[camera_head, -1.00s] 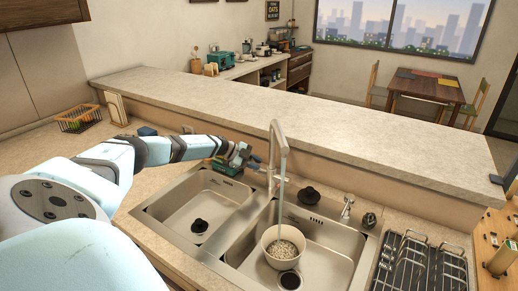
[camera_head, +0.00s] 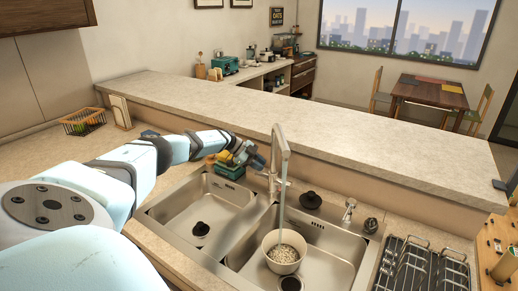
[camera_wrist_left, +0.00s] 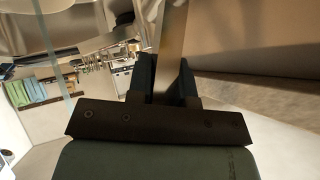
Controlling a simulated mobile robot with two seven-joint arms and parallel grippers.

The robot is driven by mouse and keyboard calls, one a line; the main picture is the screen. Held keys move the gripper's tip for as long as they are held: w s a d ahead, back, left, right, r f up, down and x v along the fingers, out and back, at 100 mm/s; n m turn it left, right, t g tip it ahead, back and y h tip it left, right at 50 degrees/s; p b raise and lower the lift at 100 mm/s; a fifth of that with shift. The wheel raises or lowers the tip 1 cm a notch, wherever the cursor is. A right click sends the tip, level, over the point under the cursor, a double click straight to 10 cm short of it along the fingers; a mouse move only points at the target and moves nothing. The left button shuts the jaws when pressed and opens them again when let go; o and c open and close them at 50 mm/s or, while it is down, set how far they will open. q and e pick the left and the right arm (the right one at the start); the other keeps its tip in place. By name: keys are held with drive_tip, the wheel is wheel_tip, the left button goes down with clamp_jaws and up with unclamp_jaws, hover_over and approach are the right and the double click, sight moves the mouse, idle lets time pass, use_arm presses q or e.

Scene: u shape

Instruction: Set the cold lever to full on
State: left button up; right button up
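The steel faucet (camera_head: 279,150) stands behind the divider of the double sink, and a thin stream of water falls from it. A small chrome fitting (camera_head: 348,212) stands right of it; I cannot tell whether either carries the cold lever, which I cannot make out clearly. My left gripper (camera_head: 258,161) is just left of the faucet's base, near its column. In the left wrist view, its two dark fingers (camera_wrist_left: 166,78) are apart, with a pale metal strip showing between them. I cannot tell whether they touch it. My right gripper is out of view.
A bowl (camera_head: 283,252) with pale contents stands in the right basin under the stream. The left basin (camera_head: 190,212) is empty apart from its dark drain part. A raised ledge (camera_head: 330,126) runs behind the sink. A dish rack (camera_head: 425,268) stands at right.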

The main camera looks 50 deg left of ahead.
use_arm(q)
drive_tip(key=o, duration=0.4)
drive_tip(key=b+v, duration=0.1)
drive_tip(key=v, duration=1.2)
drive_tip(key=shift+s+a+r+b, duration=0.15)
drive_tip(key=shift+s+r+b, duration=0.05)
drive_tip(key=shift+r+b, duration=0.15)
drive_tip(key=shift+f, duration=0.1)
